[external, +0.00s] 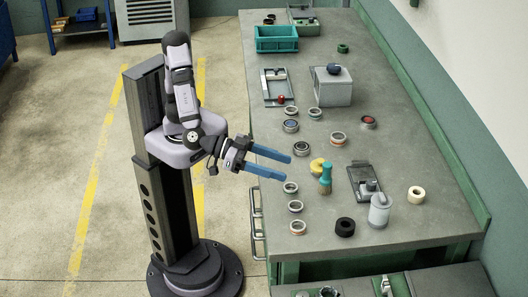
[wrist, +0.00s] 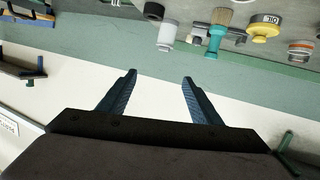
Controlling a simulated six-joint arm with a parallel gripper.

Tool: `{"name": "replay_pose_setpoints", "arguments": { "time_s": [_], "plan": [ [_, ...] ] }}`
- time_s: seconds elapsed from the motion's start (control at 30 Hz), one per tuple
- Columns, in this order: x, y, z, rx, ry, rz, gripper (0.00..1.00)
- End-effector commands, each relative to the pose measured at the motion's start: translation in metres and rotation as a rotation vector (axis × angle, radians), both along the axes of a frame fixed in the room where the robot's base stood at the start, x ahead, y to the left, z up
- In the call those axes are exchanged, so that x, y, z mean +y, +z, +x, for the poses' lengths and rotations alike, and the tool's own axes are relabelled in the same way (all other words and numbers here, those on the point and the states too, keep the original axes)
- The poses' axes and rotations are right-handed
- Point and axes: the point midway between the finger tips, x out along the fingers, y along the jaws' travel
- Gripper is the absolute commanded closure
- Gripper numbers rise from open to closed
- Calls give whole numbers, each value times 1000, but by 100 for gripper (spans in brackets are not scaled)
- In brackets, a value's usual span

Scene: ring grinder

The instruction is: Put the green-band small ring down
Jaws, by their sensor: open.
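My gripper (external: 288,168) has two long blue fingers spread apart with nothing between them. It reaches out over the left edge of the bench in the external view. In the wrist view my gripper (wrist: 159,77) is also open and empty, and it faces the wall. Several small rings lie flat on the bench. One ring (external: 301,148) lies just past the upper fingertip, and another ring (external: 290,187) lies just below the lower fingertip. The bands are too small for me to tell which ring has the green band.
The right side of the bench is mostly clear.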

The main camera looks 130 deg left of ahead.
Motion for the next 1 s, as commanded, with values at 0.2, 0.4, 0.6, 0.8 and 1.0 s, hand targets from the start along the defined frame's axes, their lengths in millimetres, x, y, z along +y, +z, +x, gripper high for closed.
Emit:
{"name": "replay_pose_setpoints", "arguments": {
  "time_s": [0.2,0.4,0.6,0.8,1.0],
  "plan": [
    [-18,22,53,104,-249,-50,42],
    [-18,16,70,316,-478,-69,42],
    [16,-1,44,619,-621,-73,42],
    [65,-14,-2,900,-664,-82,42],
    [101,-16,-39,1077,-658,-95,42]
  ]
}}
